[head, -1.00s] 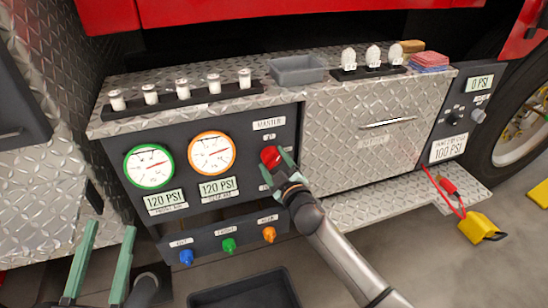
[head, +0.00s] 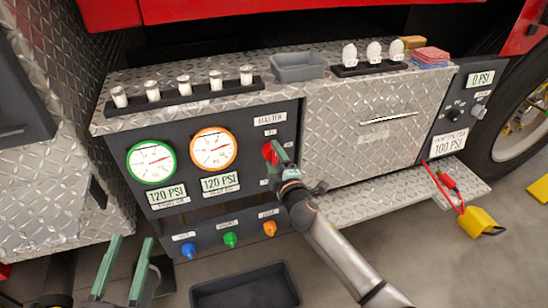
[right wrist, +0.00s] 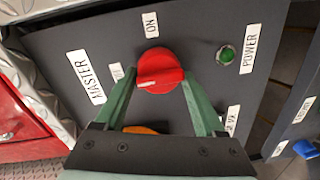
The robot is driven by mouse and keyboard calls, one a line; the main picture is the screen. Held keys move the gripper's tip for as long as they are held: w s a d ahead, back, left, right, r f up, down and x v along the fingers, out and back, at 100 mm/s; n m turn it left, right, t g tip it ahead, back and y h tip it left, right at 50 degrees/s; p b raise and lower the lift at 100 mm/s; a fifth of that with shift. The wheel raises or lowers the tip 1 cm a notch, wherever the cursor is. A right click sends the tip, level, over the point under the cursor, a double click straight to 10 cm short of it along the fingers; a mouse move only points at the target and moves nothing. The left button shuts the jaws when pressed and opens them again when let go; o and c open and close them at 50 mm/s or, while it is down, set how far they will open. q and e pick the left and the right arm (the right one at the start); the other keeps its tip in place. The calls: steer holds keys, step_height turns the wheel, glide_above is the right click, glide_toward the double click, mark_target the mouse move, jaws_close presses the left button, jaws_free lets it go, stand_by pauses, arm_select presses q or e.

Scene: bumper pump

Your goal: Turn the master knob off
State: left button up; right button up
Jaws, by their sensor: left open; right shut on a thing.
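The red master knob (head: 268,152) is on the dark gauge panel (head: 243,135), below the MASTER label (head: 271,118). In the right wrist view the knob (right wrist: 160,68) has a white mark pointing left, toward a label partly hidden by a finger. The ON label (right wrist: 151,25) is above the knob there. A green POWER light (right wrist: 226,55) is to its right. My right gripper (right wrist: 158,78) is shut on the knob, with one green finger on each side. My left gripper (head: 131,241) is open and empty at the lower left, away from the panel.
Two gauges (head: 151,161) (head: 213,148) reading 120 PSI are left of the knob. Blue, green and orange knobs (head: 230,239) are below. A black tray (head: 245,288) is on the floor. A steel drawer (head: 365,135) is right of the panel.

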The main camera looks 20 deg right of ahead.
steer(key=shift+w+d+r, duration=0.1)
steer(key=shift+d+r, duration=0.1)
steer(key=shift+r, duration=0.05)
steer(key=o, duration=1)
steer(key=shift+o, duration=1.4)
steer(key=shift+a+f, duration=0.1)
steer(key=shift+s, duration=0.35)
steer(key=s, duration=0.1)
steer(key=s+p, duration=0.1)
steer(key=s, duration=0.3)
steer(key=shift+s+r, duration=0.1)
steer(key=shift+r, duration=0.15)
arm_select(q)
step_height(320, 180, down, 12)
steer(key=s+n+g+y+p, duration=0.1)
steer(key=n+g+y, duration=0.1)
steer(key=g, duration=0.3)
steer(key=shift+s+a+r, duration=0.25)
arm_select(e)
glide_toward(275, 157)
steer(key=shift+s, duration=1.2)
